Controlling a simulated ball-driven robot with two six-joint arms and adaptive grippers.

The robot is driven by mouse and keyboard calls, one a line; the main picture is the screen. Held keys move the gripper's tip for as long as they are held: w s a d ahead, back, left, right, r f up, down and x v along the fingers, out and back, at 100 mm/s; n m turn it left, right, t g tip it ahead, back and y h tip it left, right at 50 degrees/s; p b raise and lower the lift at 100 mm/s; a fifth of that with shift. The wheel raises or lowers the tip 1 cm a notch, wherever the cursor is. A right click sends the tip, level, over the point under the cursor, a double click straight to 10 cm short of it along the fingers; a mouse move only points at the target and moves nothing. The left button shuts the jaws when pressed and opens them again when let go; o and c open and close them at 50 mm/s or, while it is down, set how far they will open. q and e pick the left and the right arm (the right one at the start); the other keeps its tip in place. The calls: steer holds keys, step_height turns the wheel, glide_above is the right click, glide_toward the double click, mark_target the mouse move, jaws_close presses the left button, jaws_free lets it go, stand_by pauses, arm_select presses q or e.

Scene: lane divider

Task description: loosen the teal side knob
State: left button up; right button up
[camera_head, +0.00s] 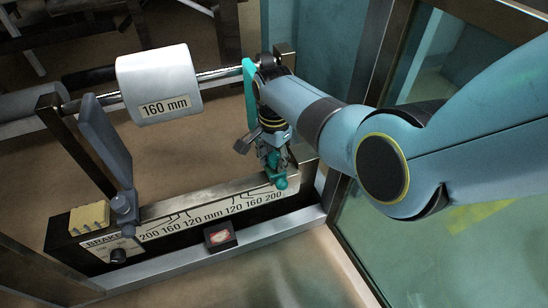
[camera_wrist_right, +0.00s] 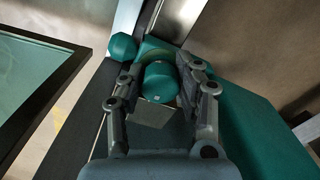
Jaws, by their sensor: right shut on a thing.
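My right gripper (camera_head: 273,160) reaches down at the right end of the scale bar. In the right wrist view its two fingers (camera_wrist_right: 158,78) sit on either side of a rounded teal knob (camera_wrist_right: 158,84) and are shut on it. In the head view this knob is largely hidden by the gripper. A second teal knob (camera_wrist_right: 123,46) shows beside it, clear of the fingers; a teal knob end (camera_head: 281,183) also shows below the gripper in the head view. The teal side plate (camera_head: 249,95) stands upright behind the gripper, partly covered by my arm. My left gripper is out of view.
A white roller (camera_head: 160,84) marked 160 mm hangs on a metal shaft. A grey side plate (camera_head: 104,138) with grey knobs stands left. Glass panels (camera_head: 450,235) close in on the right.

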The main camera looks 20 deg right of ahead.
steer(key=shift+r+n, duration=0.1)
steer(key=shift+n, duration=0.3)
steer(key=shift+n+p, duration=0.75)
steer(key=shift+n, duration=0.35)
steer(key=n+p, duration=0.1)
steer(key=n, duration=0.1)
steer(key=shift+n, duration=0.4)
steer(key=n, duration=0.2)
steer(key=shift+d+n, duration=0.1)
steer(key=shift+n, duration=0.2)
steer(key=n, duration=0.2)
steer(key=shift+s+n+p, duration=0.1)
steer(key=shift+n+p, duration=0.3)
steer(key=n, duration=0.4)
steer(key=shift+d+n+p, duration=0.1)
steer(key=shift+n+p, duration=0.2)
steer(key=shift+n, duration=0.9)
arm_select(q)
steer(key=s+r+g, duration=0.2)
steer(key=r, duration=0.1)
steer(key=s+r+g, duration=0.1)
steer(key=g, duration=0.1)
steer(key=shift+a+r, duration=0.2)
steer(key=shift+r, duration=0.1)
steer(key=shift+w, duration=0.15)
arm_select(e)
steer(key=shift+n, duration=0.5)
